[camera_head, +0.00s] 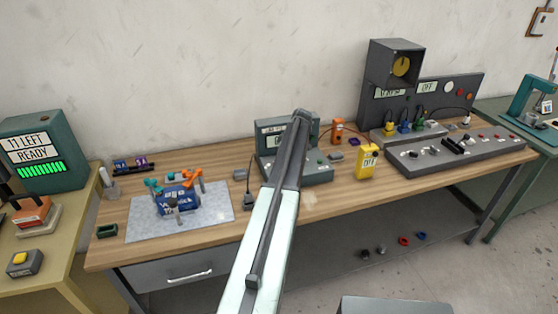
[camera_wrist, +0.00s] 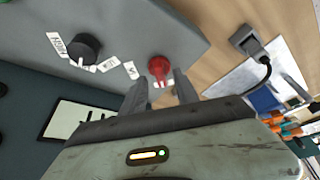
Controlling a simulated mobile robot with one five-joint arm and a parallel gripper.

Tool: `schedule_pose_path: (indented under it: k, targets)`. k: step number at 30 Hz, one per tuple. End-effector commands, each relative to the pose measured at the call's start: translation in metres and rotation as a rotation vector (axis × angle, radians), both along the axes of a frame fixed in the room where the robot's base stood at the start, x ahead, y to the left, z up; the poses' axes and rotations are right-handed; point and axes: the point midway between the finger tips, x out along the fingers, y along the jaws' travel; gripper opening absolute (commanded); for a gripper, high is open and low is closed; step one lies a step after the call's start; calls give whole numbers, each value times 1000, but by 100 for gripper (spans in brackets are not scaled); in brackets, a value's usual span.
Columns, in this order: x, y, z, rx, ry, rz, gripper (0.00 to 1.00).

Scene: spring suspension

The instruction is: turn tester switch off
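The tester (camera_head: 318,172) is a dark grey-green box with a sloped front and a display, in the middle of the workbench. My arm covers much of it in the head view. In the wrist view its grey panel (camera_wrist: 185,42) carries a red knob (camera_wrist: 159,67) near the edge and a black knob (camera_wrist: 85,48) with small white labels. My gripper (camera_wrist: 160,82) points at the red knob, with one finger on each side of it. The fingers are apart; I cannot tell whether they touch the knob. The head view does not show the fingertips clearly.
A cable and small plug (camera_wrist: 248,40) lie beside the tester. A grey mat (camera_head: 145,228) with a blue part stands to the left. A yellow meter (camera_head: 367,162) and a control console (camera_head: 470,152) stand to the right. A drawer (camera_head: 180,275) is below.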

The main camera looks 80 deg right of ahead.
Motion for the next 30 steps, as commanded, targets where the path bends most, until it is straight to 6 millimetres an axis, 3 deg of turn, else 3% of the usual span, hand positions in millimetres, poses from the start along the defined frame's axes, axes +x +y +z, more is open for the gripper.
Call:
schedule_pose_path:
  k: [1, 9, 30]
  targets:
    - [-3, 1, 15, 0, 0, -1, 36]
    - [-21, 7, 60, 0, 0, 0, 36]
    - [-24, 8, 60, -1, 1, 0, 36]
